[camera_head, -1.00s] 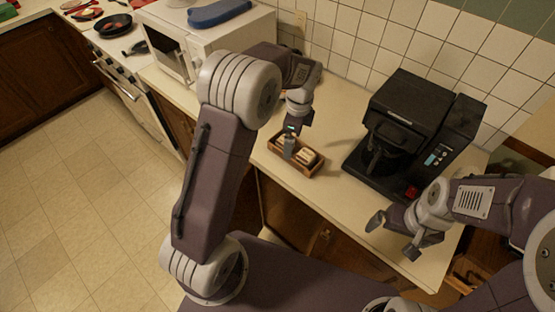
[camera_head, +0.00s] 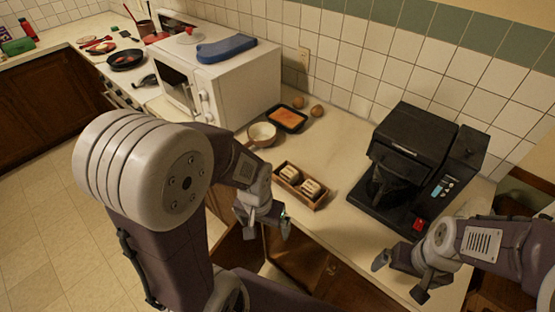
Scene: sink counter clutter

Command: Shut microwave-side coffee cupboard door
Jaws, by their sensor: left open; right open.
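Brown wooden cupboard fronts run below the counter's front edge. A brown door panel (camera_head: 237,249) shows just below my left gripper, on the microwave side, with a pale strip to its right. My arm hides part of it, and how far it stands open is unclear. Another cupboard front (camera_head: 310,262) with a small knob lies to the right, below the coffee maker side. My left gripper (camera_head: 267,228) is open and empty, at the counter's front edge above the panel; contact cannot be told. My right gripper (camera_head: 400,278) is open and empty near the counter's right front edge.
The white microwave (camera_head: 222,82) stands at the back left, with a blue item on top. A pot (camera_head: 262,134), a tray of food (camera_head: 287,118) and a wooden box (camera_head: 300,186) are on the counter. A black coffee maker (camera_head: 408,165) stands right.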

